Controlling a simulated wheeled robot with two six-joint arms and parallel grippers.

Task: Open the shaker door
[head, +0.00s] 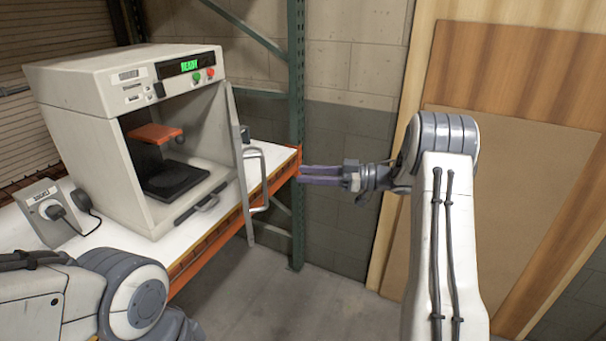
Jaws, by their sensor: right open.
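The shaker (78,105) is a cream box on the white shelf, with a green "READY" display on its front. Its door (238,155) stands swung out at the right side of the front opening, seen nearly edge-on. The door's handle (262,178) is a pale bar on the side facing right. Inside the opening are an orange clamp (155,132) and a dark platform (174,182). My right gripper (303,175) is open and empty, to the right of the handle and apart from it. My left arm shows at lower left; its gripper is not in view.
The white shelf has an orange front beam (207,245). A plug box (50,210) with a cable stands left of the shaker. A green rack post (297,95) rises behind my right gripper. Wooden boards (510,90) lean at the right. The floor between the arms is clear.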

